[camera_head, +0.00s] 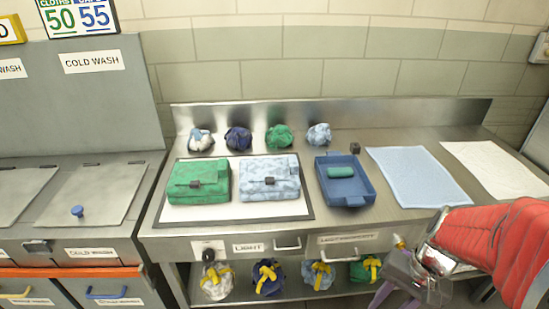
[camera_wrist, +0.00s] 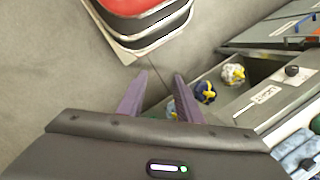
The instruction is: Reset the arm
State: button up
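My gripper (camera_head: 388,300) hangs low at the bottom right of the head view, in front of the steel counter's front edge. Its purple fingers point down, and the red-sleeved arm comes in from the right. In the wrist view the two fingers of my gripper (camera_wrist: 162,76) stand apart with nothing between them, over the grey floor. It is open and empty. The fingertips are partly cut off at the bottom of the head view.
A green bag (camera_head: 200,194) and a pale blue bag (camera_head: 270,190) lie on a white board (camera_head: 245,211). A blue tray (camera_head: 345,200) holds a green roll (camera_head: 341,172). Several bundles line the counter's back and the lower shelf. A blue cloth (camera_head: 412,177) and white cloth (camera_head: 497,168) lie right.

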jog(key=a+r+n+t+h, duration=0.1)
jog(key=a+r+n+t, duration=0.2)
jog(key=a+r, duration=0.2)
jog(key=w+a+r+n+t+h, duration=0.1)
jog(key=a+r+n, duration=0.3)
jog(key=r, duration=0.7)
jog(key=shift+w+a+t+h, duration=0.3)
jog(key=shift+a+t, duration=0.6)
jog(key=shift+a, duration=0.05)
